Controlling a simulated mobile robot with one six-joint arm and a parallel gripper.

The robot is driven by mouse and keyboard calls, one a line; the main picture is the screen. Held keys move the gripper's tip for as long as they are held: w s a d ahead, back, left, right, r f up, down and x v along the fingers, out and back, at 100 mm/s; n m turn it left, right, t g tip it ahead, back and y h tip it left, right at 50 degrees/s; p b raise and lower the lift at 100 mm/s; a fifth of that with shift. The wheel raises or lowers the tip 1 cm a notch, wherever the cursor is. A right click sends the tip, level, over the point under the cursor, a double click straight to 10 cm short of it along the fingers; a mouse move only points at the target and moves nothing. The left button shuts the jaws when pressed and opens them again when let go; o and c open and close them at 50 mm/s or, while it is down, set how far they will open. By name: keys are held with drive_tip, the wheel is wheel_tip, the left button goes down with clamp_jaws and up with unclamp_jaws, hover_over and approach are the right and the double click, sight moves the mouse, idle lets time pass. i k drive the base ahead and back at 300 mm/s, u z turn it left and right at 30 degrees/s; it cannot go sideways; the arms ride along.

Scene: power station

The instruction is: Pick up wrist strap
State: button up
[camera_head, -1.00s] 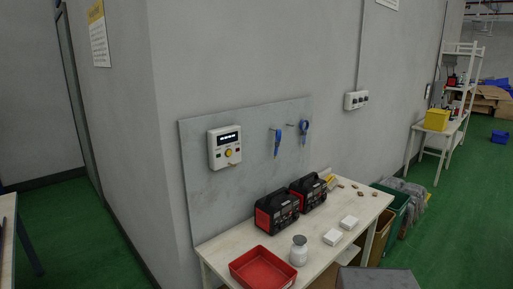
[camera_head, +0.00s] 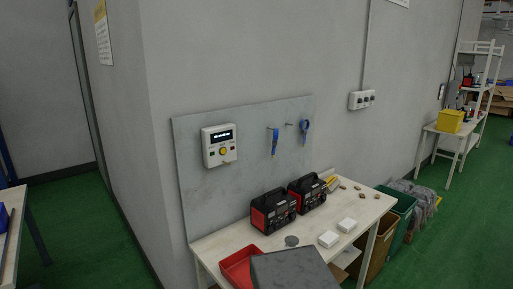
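Two blue items that look like wrist straps hang from pegs on the grey wall board (camera_head: 240,168). The left strap (camera_head: 274,143) hangs in a narrow shape, and the right strap (camera_head: 304,128) looks more looped. Both hang above the white table (camera_head: 222,243), to the right of a white wall device with a display (camera_head: 219,146). My gripper is not in view.
Two black-and-red devices (camera_head: 273,211) (camera_head: 307,191), white boxes (camera_head: 347,225) and a red tray (camera_head: 238,268) are on the table. A flat grey block, perhaps mine, covers its front. Green (camera_head: 404,208) and brown bins stand at right. Green floor is clear at left.

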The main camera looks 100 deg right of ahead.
sight(275, 142)
drive_tip(key=u, duration=0.35)
drive_tip(key=k, duration=2.85)
drive_tip(key=z, duration=0.7)
